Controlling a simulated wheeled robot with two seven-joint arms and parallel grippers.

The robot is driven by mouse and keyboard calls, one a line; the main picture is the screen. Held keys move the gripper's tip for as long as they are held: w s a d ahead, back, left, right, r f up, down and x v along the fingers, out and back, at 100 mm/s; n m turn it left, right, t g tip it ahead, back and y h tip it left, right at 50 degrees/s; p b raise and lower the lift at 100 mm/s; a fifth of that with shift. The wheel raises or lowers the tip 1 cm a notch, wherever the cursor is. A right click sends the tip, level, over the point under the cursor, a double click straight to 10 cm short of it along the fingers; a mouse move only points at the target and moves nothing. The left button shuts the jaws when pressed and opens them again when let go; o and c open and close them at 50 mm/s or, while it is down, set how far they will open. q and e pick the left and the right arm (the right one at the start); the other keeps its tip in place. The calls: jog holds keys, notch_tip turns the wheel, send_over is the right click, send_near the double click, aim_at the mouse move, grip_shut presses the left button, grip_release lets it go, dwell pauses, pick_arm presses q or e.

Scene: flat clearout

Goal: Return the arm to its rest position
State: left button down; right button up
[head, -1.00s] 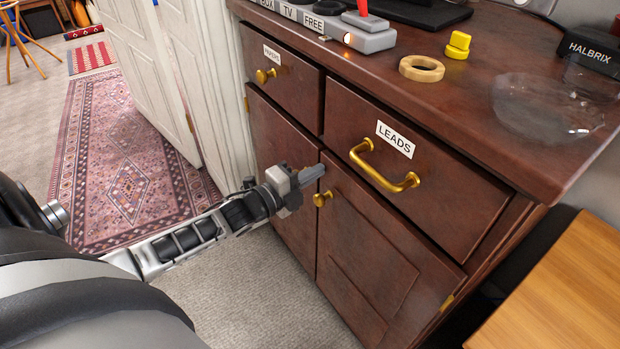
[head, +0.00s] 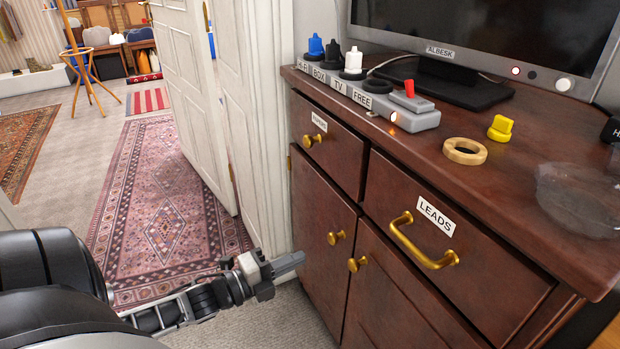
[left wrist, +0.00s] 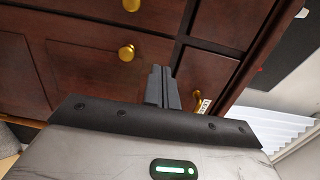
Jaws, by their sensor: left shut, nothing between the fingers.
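My left gripper (head: 288,263) reaches in from the left in the head view, low in front of the dark wood cabinet (head: 325,215). Its fingers are together and hold nothing. In the left wrist view the closed fingers (left wrist: 162,88) point at the cabinet front, with a brass knob (left wrist: 127,53) to their left. A gap to the cabinet doors seems to show in the head view, but its size is hard to tell. My right gripper is not in view.
The cabinet has a drawer marked LEADS (head: 455,240) with a brass handle (head: 422,245). On top are a power strip (head: 385,105), a wooden ring (head: 464,151), a yellow plug (head: 501,128), a clear dish (head: 580,198) and a monitor (head: 480,40). A white door (head: 190,90) stands left, above a patterned rug (head: 160,220).

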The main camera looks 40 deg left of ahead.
pick_arm(q)
jog(key=shift+s, duration=0.1)
jog(key=s+d+r+n+g+y+p, duration=0.1)
jog(key=s+d+n+g+p, duration=0.2)
jog(key=d+n, duration=0.6)
jog(key=s+d+r+n+g+y+p, duration=0.1)
jog(key=s+d+n+g+p, duration=0.2)
jog(key=d+n, duration=0.7)
jog(key=shift+s+d, duration=1.05)
jog(key=shift+d, duration=0.1)
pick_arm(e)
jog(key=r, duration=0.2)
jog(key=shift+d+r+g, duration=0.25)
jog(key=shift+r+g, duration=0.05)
pick_arm(q)
jog(key=shift+r, duration=0.1)
